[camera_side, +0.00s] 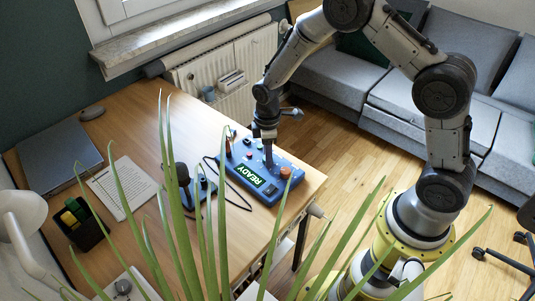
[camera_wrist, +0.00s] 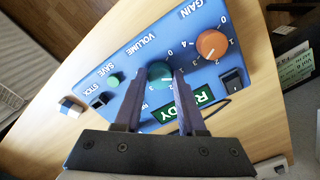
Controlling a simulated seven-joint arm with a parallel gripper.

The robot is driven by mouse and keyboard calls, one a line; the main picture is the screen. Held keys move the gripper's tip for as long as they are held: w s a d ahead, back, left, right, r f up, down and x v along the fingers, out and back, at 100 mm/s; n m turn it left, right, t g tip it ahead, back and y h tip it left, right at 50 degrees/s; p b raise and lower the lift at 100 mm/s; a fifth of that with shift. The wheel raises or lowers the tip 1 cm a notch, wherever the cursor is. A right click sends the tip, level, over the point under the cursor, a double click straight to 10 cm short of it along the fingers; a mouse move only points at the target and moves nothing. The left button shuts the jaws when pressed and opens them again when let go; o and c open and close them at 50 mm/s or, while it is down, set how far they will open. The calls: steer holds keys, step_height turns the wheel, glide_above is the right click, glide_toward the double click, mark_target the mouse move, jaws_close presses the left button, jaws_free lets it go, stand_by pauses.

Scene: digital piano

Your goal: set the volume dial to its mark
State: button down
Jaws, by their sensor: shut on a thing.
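The volume dial (camera_wrist: 160,73) is a teal round knob on the blue panel, beside the printed word VOLUME in the wrist view. My gripper (camera_wrist: 161,76) is shut on it, one dark finger on each side. A ring of small numbers lies around the dial, partly covered by the fingers. I cannot tell for sure which number the dial points at, nor pick out its mark. In the side view my gripper (camera_side: 268,160) reaches down to the blue panel (camera_side: 236,168), and the dial is hidden there.
An orange gain knob (camera_wrist: 211,45) sits close beside the dial, also seen in the side view (camera_side: 285,173). The panel carries a green READY display (camera_side: 254,175), a green save button (camera_wrist: 113,80) and black switches. A plant's leaves (camera_side: 175,160) cross the side view.

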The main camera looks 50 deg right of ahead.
steer(key=n, duration=0.6)
steer(key=shift+n, duration=0.3)
steer(key=n, duration=0.5)
steer(key=shift+r+n, duration=0.1)
steer(key=shift+n, duration=0.2)
steer(key=c, duration=0.5)
jaws_free()
step_height(320, 180, up, 14)
stand_by(0.5)
